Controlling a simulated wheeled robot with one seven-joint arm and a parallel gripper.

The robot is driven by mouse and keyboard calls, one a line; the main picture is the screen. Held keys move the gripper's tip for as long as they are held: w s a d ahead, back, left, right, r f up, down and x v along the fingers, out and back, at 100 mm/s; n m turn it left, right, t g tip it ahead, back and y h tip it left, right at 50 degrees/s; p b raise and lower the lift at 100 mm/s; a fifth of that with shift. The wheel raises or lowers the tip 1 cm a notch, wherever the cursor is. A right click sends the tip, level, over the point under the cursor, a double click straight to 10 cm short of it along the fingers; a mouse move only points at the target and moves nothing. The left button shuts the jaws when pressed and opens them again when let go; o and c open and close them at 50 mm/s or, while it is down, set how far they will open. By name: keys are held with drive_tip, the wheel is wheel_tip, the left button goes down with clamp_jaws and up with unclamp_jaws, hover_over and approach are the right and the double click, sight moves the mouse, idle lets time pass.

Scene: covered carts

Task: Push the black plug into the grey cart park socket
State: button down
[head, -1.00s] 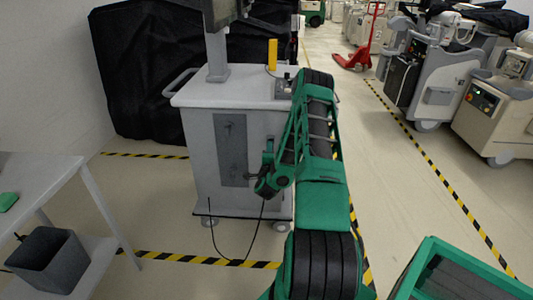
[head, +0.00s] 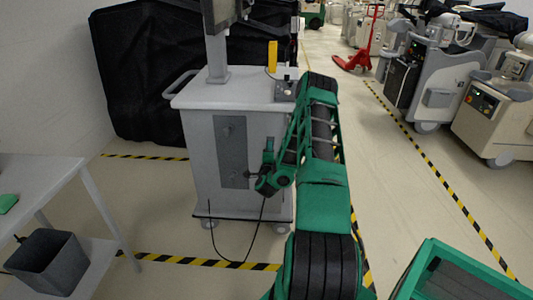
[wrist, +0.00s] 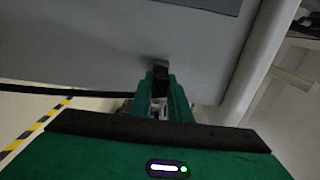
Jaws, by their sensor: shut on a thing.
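The grey cart (head: 198,190) stands ahead with a darker grey panel (head: 230,150) on its near face. Small fittings show on the upper and lower parts of the panel; which is the park socket is too small to tell. My gripper (head: 256,176) is at the right of the lower panel, shut on the black plug (wrist: 160,82). In the wrist view the plug points at the cart's grey face, its tip by a small grey part (wrist: 153,62). I cannot tell whether it is inserted. A black cable (head: 254,235) hangs from my gripper, loops near the floor and rises to the cart.
A white table (head: 45,180) with a dark grey bin (head: 47,262) is at the left. A green-rimmed crate (head: 440,250) is at the lower right. Black-and-yellow tape (head: 200,259) marks the floor. More carts (head: 435,85) stand at the right.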

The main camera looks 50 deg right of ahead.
drive_tip(key=shift+w+d, duration=0.35)
drive_tip(key=shift+d, duration=0.05)
drive_tip(key=c, duration=1.6)
unclamp_jaws()
drive_tip(key=shift+o, duration=0.2)
drive_tip(key=v, duration=1)
drive_tip(key=shift+s+a, duration=0.2)
drive_tip(key=shift+a, duration=0.05)
